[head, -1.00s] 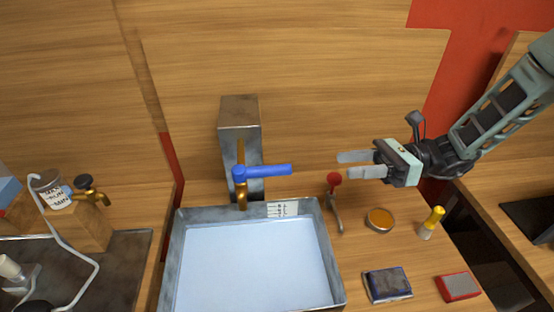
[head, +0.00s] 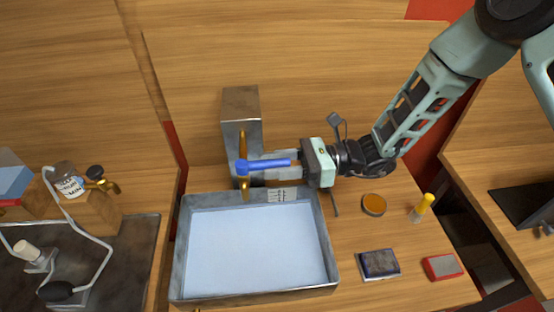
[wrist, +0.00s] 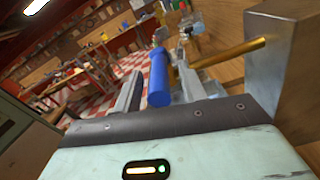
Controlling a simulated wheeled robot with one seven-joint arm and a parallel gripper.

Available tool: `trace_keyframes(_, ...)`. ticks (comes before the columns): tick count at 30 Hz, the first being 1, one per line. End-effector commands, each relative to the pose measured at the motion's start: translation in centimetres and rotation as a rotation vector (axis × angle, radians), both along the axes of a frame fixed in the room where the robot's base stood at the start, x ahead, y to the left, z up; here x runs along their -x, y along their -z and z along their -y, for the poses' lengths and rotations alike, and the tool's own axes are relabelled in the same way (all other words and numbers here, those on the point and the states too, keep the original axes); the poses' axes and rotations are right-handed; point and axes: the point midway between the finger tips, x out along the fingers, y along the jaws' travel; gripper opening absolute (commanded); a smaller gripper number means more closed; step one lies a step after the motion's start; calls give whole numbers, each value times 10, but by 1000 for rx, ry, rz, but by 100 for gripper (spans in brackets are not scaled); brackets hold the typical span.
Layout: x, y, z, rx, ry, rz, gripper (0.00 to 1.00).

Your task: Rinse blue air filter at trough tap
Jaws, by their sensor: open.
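A flat dark blue block with a grey rim (head: 379,264), apparently the blue air filter, lies on the wooden counter right of the trough. The metal trough (head: 328,250) has a pale blue interior; I cannot tell whether that is water. The brass tap (head: 243,145) stands at its back edge, with a blue lever handle (head: 268,163) pointing right. My gripper (head: 262,172) is open at the lever, its fingers pointing left along it. In the wrist view the blue lever (wrist: 158,80) lies between the two fingers; contact is unclear.
Right of the trough are a round amber-topped dish (head: 374,204), a yellow-handled tool (head: 422,207) and a red block (head: 442,266). A grey metal post (head: 240,102) stands behind the tap. Left is a wooden block (head: 90,217) with a labelled jar (head: 69,185).

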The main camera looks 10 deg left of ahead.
Motion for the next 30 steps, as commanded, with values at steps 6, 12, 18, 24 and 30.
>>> trace_keyframes(6,0,0,0,0,0,0,41)
trace_keyframes(12,0,0,0,0,0,0,0)
trace_keyframes(18,0,2,1,-1,39,-2,0)
trace_keyframes(24,7,2,2,-2,188,-7,0)
trace_keyframes(30,12,1,1,-1,273,-3,0)
